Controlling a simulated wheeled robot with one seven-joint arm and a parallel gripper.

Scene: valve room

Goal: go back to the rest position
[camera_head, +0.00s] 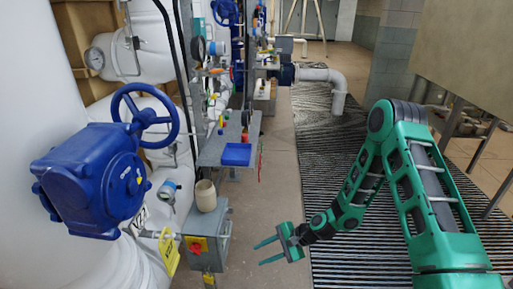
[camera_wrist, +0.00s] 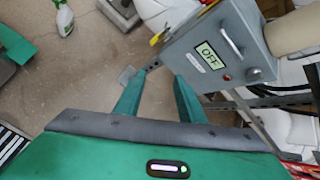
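My gripper (camera_head: 267,251) is at the end of my green arm in the head view, over the floor to the right of the grey control box. Its two fingers are spread apart with nothing between them. In the wrist view the gripper (camera_wrist: 158,84) also shows open and empty, with floor and part of a bracket beyond the fingers. The arm is bent, its elbow raised at the right of the head view.
A grey control box (camera_head: 205,237) with a red switch and a beige cup (camera_head: 205,195) on top stands left of my gripper. A blue valve (camera_head: 95,180) is at the left. A grey shelf holds a blue tray (camera_head: 236,155). A spray bottle (camera_wrist: 64,18) stands on the floor.

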